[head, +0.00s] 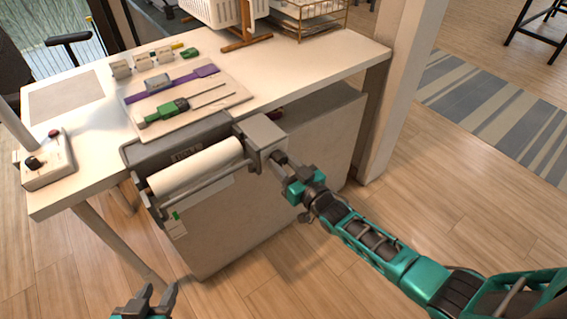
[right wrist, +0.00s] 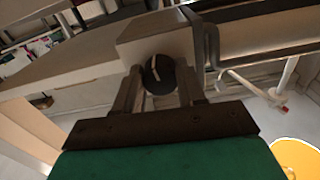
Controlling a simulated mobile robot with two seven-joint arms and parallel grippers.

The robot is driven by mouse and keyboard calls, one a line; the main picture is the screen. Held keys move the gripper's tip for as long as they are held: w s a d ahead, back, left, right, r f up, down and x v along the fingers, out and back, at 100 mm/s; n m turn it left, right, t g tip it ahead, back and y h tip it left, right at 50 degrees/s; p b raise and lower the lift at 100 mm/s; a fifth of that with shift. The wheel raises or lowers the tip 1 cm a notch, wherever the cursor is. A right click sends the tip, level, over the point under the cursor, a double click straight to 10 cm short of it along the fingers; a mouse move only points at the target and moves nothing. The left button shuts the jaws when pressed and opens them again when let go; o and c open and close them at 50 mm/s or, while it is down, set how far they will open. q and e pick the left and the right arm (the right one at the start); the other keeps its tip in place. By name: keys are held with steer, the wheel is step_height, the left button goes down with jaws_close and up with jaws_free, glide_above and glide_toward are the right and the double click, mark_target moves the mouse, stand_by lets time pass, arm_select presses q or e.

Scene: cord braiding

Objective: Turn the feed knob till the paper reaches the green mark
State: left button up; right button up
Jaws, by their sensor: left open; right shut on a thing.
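The white paper roll (head: 196,167) lies in a dark holder on the front of the table, with a metal bar in front of it. The small green mark (head: 176,215) is at the holder's lower left, above a pale label. I cannot make out exactly where the paper's edge is. The feed knob (right wrist: 158,75) is dark and round with a pale line, on a grey box (head: 262,134) at the roll's right end. My right gripper (head: 283,163) is shut on the knob, one finger on each side. My left gripper (head: 154,291) is open and empty, low in front.
A board (head: 222,101) with a green tool and a purple strip lies on the table behind the roll. A control box (head: 45,163) with a dark knob and a red button stands at the left. A white basket (head: 212,10) stands at the back. The floor in front is clear.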

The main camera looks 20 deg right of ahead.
steer(key=shift+m, duration=0.9)
arm_select(q)
steer(key=shift+d, duration=0.1)
arm_select(e)
steer(key=o, duration=1.1)
steer(key=shift+c, duration=0.2)
arm_select(q)
steer(key=shift+s+a+r+p, duration=0.25)
steer(key=shift+a+r+p, duration=0.25)
steer(key=shift+p, duration=0.65)
arm_select(e)
steer(key=v, duration=1.3)
steer(key=shift+a, duration=0.15)
